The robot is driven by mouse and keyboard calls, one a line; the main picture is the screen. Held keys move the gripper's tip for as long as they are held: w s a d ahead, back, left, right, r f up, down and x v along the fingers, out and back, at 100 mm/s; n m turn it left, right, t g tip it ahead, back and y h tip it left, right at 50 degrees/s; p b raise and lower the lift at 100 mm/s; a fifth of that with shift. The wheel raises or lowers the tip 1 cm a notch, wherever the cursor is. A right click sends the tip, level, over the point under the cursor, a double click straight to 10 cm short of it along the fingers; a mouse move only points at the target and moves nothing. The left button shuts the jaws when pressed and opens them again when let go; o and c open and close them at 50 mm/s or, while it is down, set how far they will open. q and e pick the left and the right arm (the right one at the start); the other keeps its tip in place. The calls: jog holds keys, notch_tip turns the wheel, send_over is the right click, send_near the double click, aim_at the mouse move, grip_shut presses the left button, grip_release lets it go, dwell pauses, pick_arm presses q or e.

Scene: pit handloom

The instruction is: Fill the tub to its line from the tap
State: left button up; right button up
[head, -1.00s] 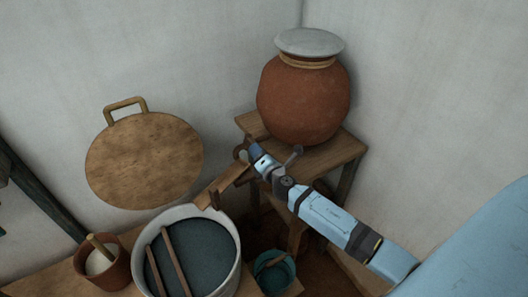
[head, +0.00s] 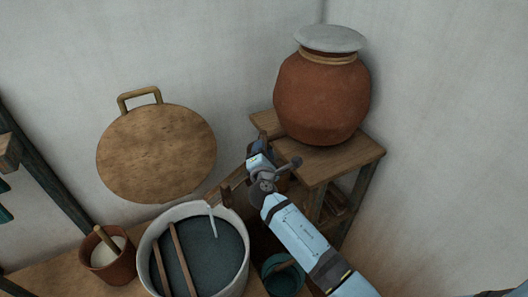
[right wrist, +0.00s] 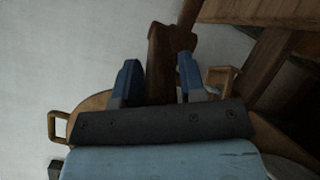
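The tub (head: 147,262) is a round pale vessel holding dark blue-grey liquid (head: 228,258), with two wooden sticks lying across it. A thin pale stream (head: 212,222) falls into it near the back rim. The wooden spout (head: 232,184) of the tap slopes down toward that rim. I cannot make out a fill line. My right gripper (head: 258,154) is at the upper end of the spout, beside the wooden stand. In the right wrist view its two blue fingers (right wrist: 157,82) stand apart, with a dark brown wooden piece (right wrist: 171,50) between or just beyond them. Contact is unclear. My left gripper is out of view.
A clay jar (head: 322,98) with a grey lid stands on the wooden stand (head: 338,163). A teal bucket (head: 284,282) sits right of the tub. A brown pot (head: 116,266) with pale contents is left of it. A round wooden board (head: 157,152) is against the wall.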

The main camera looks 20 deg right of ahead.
jog(key=shift+o, duration=1)
jog(key=shift+s+a, duration=0.1)
jog(key=shift+s, duration=0.2)
jog(key=v, duration=1.3)
jog(key=shift+p, duration=0.4)
jog(key=shift+s, duration=0.1)
